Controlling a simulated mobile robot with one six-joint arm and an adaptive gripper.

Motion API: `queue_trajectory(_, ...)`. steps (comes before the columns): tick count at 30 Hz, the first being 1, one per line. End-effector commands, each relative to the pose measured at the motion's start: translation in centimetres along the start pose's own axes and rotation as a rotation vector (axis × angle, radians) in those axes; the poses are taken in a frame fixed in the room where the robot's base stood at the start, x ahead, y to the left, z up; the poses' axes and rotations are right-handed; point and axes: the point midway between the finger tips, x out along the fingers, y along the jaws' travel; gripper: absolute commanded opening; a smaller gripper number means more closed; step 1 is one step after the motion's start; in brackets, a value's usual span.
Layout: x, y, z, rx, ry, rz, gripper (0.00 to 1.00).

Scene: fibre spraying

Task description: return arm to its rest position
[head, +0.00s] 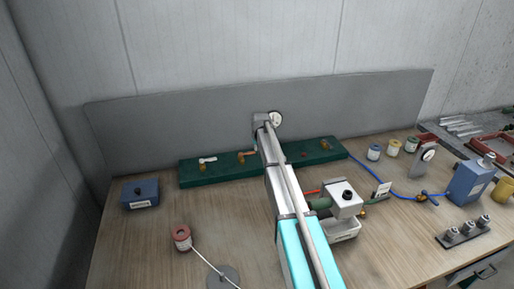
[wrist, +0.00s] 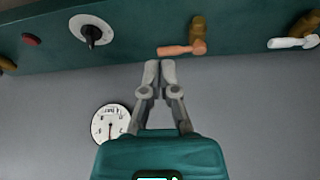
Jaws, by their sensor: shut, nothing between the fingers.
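My arm reaches from the bottom of the head view up over the bench to the back wall panel. My gripper shows in the wrist view (wrist: 160,66), its two grey fingers shut together with nothing between them. In the head view the gripper is mostly hidden by my arm. The fingertips point toward the green manifold (wrist: 130,38), just short of an orange-handled valve (wrist: 182,49) in the picture; I cannot tell whether they touch it. A white-handled valve (wrist: 294,42), a black-pointer dial (wrist: 91,32) and a red button (wrist: 31,39) are also on the manifold.
A round gauge (head: 276,119) is on the grey back panel (head: 180,128). Right of my arm are a white-and-green device (head: 345,200), a blue hose (head: 368,172) and a blue container (head: 468,182). At left are a blue box (head: 140,193) and red spool (head: 182,238). The left bench is mostly clear.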

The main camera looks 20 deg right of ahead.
Motion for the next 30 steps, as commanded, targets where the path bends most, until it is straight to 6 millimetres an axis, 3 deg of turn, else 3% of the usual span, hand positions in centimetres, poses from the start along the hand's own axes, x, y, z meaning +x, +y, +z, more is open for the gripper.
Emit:
queue_trajectory(16,-0.4,0.0,0.0,0.0,0.0,0.0,0.0)
queue_trajectory(20,-0.7,-0.3,1.1,-0.002,-0.008,-0.001,0.0)
queue_trajectory(26,-1.9,-1.8,6.2,-0.012,-0.049,-0.006,0.0)
queue_trajectory(30,-3.5,-3.3,12.2,-0.022,-0.1,-0.011,0.0)
